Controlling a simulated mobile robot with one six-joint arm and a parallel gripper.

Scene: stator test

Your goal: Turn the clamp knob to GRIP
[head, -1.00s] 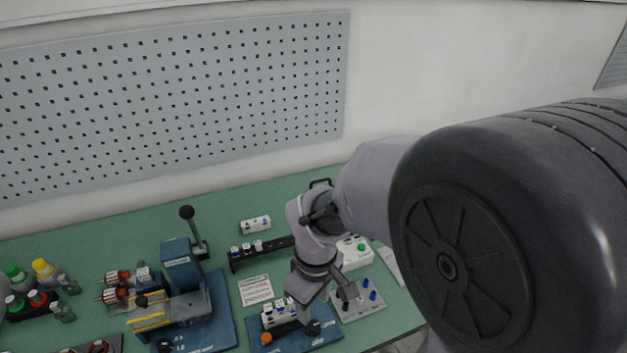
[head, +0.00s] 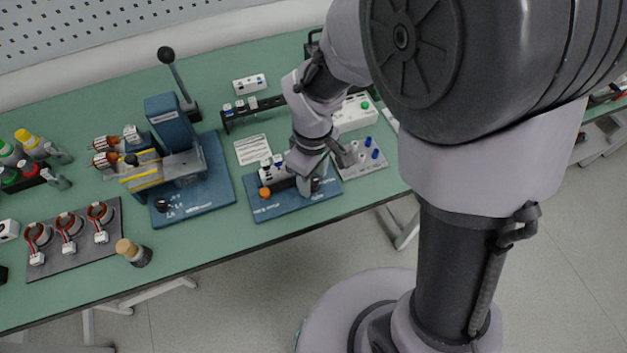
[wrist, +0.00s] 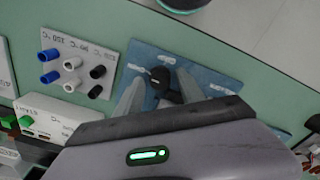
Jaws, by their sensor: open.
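The black clamp knob (wrist: 163,83) stands on a blue base plate (wrist: 205,75), with white lettering around it that is too blurred to read. My gripper (wrist: 160,88) is open, with one finger on each side of the knob. I cannot tell whether the fingers touch it. In the head view my gripper (head: 310,188) is over the right part of the blue plate (head: 262,211) and hides the knob there.
A grey panel with blue and black pegs (head: 375,154) stands close to the right. A larger blue press (head: 174,128) stands left. The green bench's front edge is near.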

